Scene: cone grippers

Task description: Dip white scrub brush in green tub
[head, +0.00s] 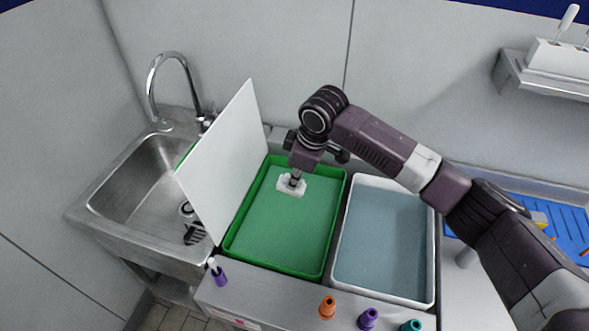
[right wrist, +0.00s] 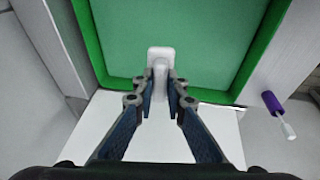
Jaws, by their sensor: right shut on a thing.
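The white scrub brush (head: 286,187) is over the green tub (head: 272,266), inside its rim toward the back. My right gripper (head: 296,178) is shut on the brush's upright handle from above. In the right wrist view, my fingers (right wrist: 160,98) close on either side of the handle, and the brush's white block (right wrist: 160,54) shows beyond the fingertips. The tub's green rim (right wrist: 90,45) also shows there. Pale green liquid fills the tub; I cannot tell whether the brush touches it. My left gripper is out of view.
A white panel (head: 225,160) leans between the tub and the metal sink (head: 125,180) with its tap. A white tub (head: 432,265) of grey-blue liquid stands to the right. Purple (head: 219,278), orange (head: 327,307) and other small cone-like pieces line the front ledge.

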